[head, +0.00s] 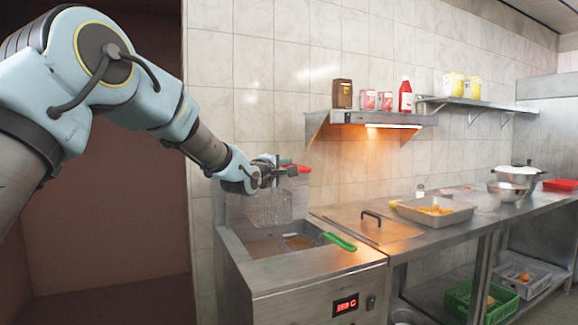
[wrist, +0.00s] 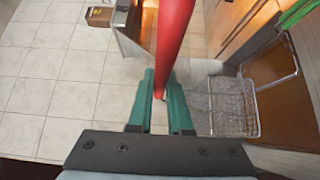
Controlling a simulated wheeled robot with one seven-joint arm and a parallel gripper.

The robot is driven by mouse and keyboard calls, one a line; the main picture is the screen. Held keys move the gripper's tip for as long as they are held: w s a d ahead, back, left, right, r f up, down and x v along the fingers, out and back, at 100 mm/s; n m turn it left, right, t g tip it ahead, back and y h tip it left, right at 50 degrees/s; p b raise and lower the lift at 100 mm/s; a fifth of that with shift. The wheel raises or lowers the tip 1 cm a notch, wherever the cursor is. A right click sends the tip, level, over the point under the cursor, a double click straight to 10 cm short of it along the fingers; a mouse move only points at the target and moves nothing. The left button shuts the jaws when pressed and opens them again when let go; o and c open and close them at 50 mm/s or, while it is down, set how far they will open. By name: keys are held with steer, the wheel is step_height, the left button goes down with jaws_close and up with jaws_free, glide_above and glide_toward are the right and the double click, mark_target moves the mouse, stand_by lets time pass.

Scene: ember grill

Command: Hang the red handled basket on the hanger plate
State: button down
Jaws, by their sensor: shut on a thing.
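My gripper (head: 272,172) is above the fryer's back left in the head view. It is shut on the red handle (wrist: 172,45), whose end also shows beside the jaws in the head view (head: 299,168). The wire mesh of the red handled basket (head: 263,208) is below the gripper, over the back of the fryer; a mesh basket also shows right of the jaws in the wrist view (wrist: 230,108). The hanger plate appears to be the grey upright plate (head: 301,203) behind the mesh. I cannot tell whether the basket touches it.
A green handled basket (head: 338,241) sits in the fryer (head: 310,270). To the right are a counter with a metal tray (head: 435,219) of food and bowls (head: 514,182). A lit shelf (head: 350,117) holds bottles and tins. Tiled wall stands close behind.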

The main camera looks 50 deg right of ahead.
steer(key=shift+w+d+r+p, duration=0.1)
steer(key=shift+w+d+p, duration=0.25)
steer(key=shift+w+p, duration=0.35)
steer(key=shift+w+d+r+p, duration=0.1)
steer(key=shift+w+d+p, duration=0.25)
steer(key=shift+w, duration=0.65)
steer(key=shift+w+f+b, duration=0.2)
steer(key=shift+f+b, duration=0.9)
steer(key=shift+f, duration=0.6)
steer(key=shift+f+b, duration=0.35)
steer(key=shift+f, duration=0.25)
steer(key=c, duration=0.8)
jaws_free()
steer(key=shift+o, duration=0.2)
steer(key=b+v, duration=0.3)
steer(key=v, duration=0.8)
